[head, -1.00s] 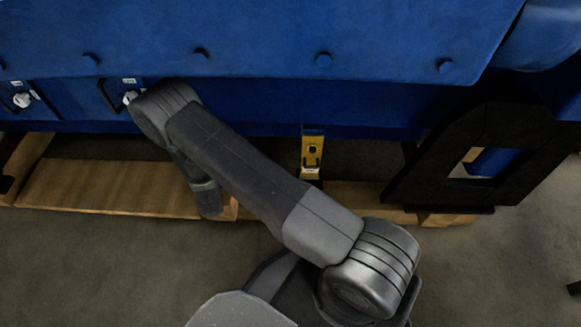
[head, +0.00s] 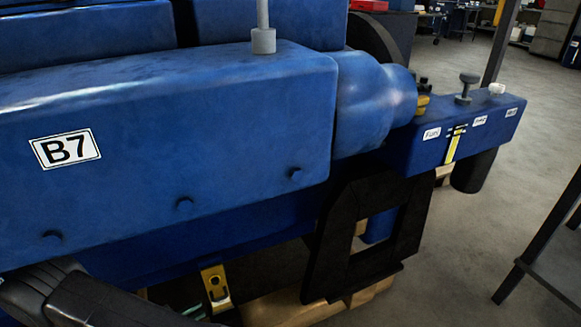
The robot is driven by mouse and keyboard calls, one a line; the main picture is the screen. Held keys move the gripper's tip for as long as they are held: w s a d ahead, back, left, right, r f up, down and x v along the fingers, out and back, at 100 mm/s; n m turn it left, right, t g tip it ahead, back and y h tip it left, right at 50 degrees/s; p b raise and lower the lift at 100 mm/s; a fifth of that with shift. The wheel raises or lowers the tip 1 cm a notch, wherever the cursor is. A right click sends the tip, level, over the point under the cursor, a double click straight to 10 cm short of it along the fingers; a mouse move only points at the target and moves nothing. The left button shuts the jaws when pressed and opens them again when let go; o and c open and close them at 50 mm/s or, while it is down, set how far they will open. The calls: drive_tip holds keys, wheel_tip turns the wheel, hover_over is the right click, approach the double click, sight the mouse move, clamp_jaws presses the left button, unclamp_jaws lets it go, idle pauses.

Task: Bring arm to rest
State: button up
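Only a dark part of my arm (head: 70,297) shows, at the bottom left corner of the head view. My gripper is outside the picture, so its opening and anything in it are hidden. The big blue engine (head: 235,125) with a white B7 label (head: 65,149) fills the left and middle of the view, just beyond my arm.
A black bracket (head: 333,235) stands under the engine's end, with wooden beams (head: 275,307) below. A yellow fitting (head: 215,287) hangs left of it. A blue box with labels (head: 430,145) juts out right. A dark stand (head: 545,240) is at far right; floor between is clear.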

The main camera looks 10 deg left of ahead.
sight(213, 302)
drive_tip(key=b+x, duration=0.1)
drive_tip(key=x, duration=0.7)
drive_tip(key=shift+d, duration=0.15)
